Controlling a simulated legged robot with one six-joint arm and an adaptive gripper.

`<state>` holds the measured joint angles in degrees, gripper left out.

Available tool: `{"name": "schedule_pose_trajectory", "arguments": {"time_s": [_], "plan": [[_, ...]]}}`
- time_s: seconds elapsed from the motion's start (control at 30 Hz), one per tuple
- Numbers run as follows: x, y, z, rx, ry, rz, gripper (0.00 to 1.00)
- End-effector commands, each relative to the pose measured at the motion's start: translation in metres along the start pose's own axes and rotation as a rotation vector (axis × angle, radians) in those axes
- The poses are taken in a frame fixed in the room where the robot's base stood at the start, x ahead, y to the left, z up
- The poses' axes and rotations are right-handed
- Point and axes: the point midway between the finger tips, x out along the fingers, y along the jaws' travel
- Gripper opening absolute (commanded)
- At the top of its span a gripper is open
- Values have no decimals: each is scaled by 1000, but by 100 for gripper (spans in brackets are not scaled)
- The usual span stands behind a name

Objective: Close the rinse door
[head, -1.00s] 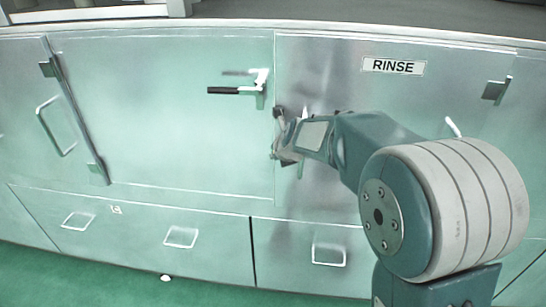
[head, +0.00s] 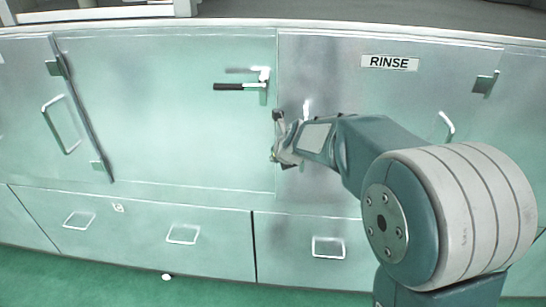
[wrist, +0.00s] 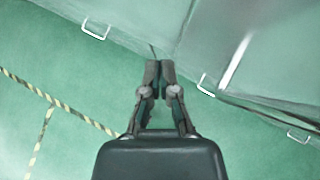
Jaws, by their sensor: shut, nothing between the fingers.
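The rinse door (head: 340,90) is a flat metal panel under a black-on-white RINSE label (head: 389,63) in the head view. It looks flush, or nearly flush, with the panel on its left. A hinge (head: 486,83) shows at its upper right. My gripper (head: 277,138) is at the door's left edge, by the seam with the neighbouring panel; I cannot tell whether it touches. In the wrist view my gripper (wrist: 159,66) has its fingertips together and holds nothing. My forearm hides the lower middle of the door.
A lever latch with a black grip (head: 240,86) is on the left panel, above my gripper. Drawers with bar handles (head: 328,247) run below. Green floor (wrist: 60,75) with striped tape (wrist: 40,140) lies in front. A countertop edge (head: 300,25) runs above.

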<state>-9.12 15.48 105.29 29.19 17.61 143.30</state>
Motion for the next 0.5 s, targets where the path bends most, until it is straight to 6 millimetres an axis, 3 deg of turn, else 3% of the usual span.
{"name": "schedule_pose_trajectory", "arguments": {"time_s": [0.5], "plan": [[-67, 28, 5, -6, -3, 2, 0]]}}
